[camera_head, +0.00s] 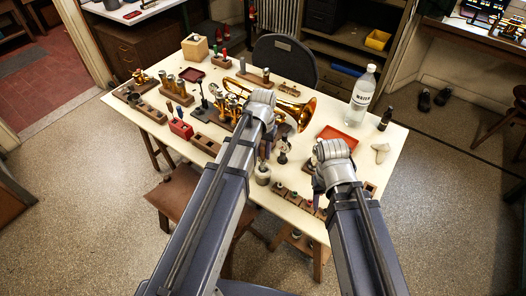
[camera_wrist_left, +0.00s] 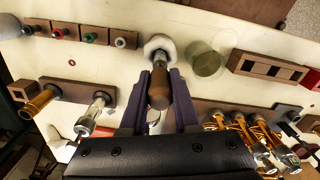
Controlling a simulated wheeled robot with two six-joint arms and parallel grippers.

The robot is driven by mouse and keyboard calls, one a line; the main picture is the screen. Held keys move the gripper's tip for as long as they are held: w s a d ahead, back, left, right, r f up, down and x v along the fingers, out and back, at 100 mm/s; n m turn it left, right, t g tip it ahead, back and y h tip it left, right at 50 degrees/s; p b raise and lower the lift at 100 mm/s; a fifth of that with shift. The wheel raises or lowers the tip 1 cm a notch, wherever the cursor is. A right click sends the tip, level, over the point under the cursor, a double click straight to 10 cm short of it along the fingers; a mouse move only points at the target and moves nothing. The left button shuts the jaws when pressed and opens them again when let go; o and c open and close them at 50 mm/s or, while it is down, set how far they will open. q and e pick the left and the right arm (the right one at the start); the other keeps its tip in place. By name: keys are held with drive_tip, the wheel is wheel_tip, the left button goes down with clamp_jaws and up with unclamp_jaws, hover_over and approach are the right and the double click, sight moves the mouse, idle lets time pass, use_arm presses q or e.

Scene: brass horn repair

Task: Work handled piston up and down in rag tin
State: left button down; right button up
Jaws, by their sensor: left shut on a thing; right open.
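My left gripper (camera_wrist_left: 160,80) is shut on the brown wooden handle of the handled piston (camera_wrist_left: 158,95) in the left wrist view. A short metal part at the handle's far end reaches the white rag tin (camera_wrist_left: 160,46); how deep it sits inside is hidden. In the head view the rag tin (camera_head: 262,173) stands near the table's front edge, just below my left gripper (camera_head: 267,148), which is partly hidden by its own arm. My right gripper (camera_head: 318,184) is open and empty above the table's front right part, with its fingers mostly hidden.
A wooden rack (camera_wrist_left: 88,36) with coloured knobs lies beside the tin. A brown divided box (camera_wrist_left: 270,67) is on the other side. A golden horn (camera_head: 290,105), a red tray (camera_head: 340,138) and a water bottle (camera_head: 361,95) stand farther back on the cream table.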

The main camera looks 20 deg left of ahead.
sight(263, 158)
idle(0.4)
use_arm(q)
wheel_tip(263, 158, down, 4)
drive_tip(key=b, duration=0.4)
drive_tip(key=shift+r, duration=0.25)
drive_tip(key=shift+r+p, duration=1.9)
drive_tip(key=shift+p, duration=0.05)
drive_tip(key=shift+f, duration=0.15)
idle(0.5)
drive_tip(key=shift+r, duration=0.2)
idle(1.2)
